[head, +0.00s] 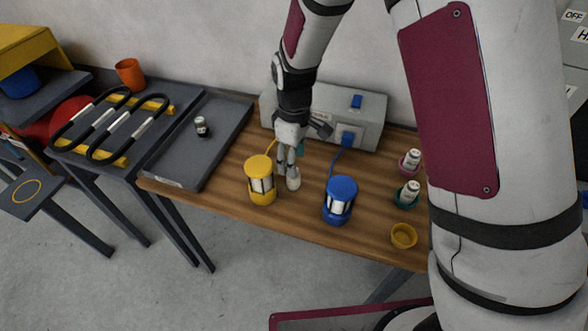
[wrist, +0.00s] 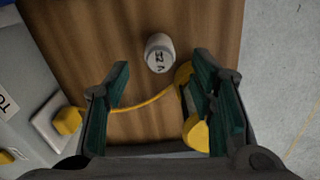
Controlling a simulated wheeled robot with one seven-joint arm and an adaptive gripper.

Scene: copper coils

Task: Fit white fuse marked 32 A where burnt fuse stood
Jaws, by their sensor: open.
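A white fuse (head: 294,182) stands on the wooden table, just right of the yellow lantern-like unit (head: 260,168). In the wrist view the fuse (wrist: 160,54) shows an upside-down mark that reads as 32 A. My gripper (head: 288,166) is open over it, pointing down. A dark fuse with a white top (head: 201,127), looking burnt, stands in the grey tray (head: 222,150). I cannot tell from these views which spot it came from.
A blue lantern-like unit (head: 340,202) stands to the right, cabled to a grey box (head: 358,112) behind. Two other fuses stand in a maroon holder (head: 409,168) and a green holder (head: 404,203). A yellow cup (head: 403,236) looks empty near the front edge.

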